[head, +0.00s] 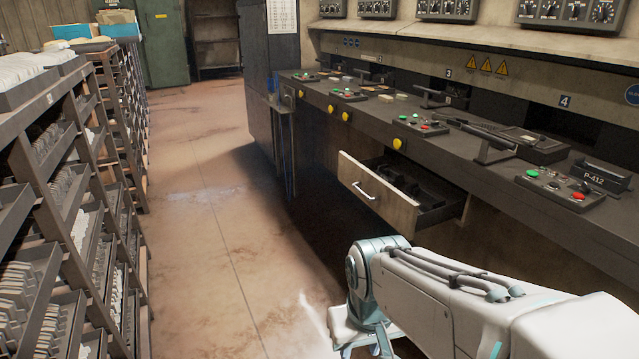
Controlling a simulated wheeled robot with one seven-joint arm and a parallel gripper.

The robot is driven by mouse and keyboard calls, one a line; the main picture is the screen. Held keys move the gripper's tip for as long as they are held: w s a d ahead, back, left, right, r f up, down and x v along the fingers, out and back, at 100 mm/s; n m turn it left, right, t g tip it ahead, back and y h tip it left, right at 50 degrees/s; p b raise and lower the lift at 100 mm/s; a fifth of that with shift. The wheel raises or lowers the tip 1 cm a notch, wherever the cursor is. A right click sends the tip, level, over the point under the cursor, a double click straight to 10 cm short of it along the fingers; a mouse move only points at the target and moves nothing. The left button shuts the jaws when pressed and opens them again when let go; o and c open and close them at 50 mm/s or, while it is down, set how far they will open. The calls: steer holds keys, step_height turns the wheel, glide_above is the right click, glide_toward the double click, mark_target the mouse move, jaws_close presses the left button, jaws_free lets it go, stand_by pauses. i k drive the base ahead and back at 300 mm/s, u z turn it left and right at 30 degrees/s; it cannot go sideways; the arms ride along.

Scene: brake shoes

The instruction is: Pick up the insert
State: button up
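A dark, compartmented piece that looks like the insert (408,183) lies inside the open drawer (372,193) under the long bench. The drawer's pale front and metal handle face left, and its front panel hides part of the inside. My arm reaches in from the lower right. My gripper (368,350) hangs at the bottom edge, below and in front of the drawer and apart from it. It is mostly cut off by the frame, so I cannot see whether its fingers are open.
The bench (450,150) carries button panels and levers along its top. A rack of brake shoes (70,190) lines the left side. The floor (215,220) between them is clear. A green cabinet (163,42) stands at the back.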

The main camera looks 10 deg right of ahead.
mark_target(382, 170)
steer(key=u, duration=0.55)
steer(key=i, duration=1.85)
steer(key=z, duration=1.25)
steer(key=i, duration=1)
steer(key=z, duration=0.2)
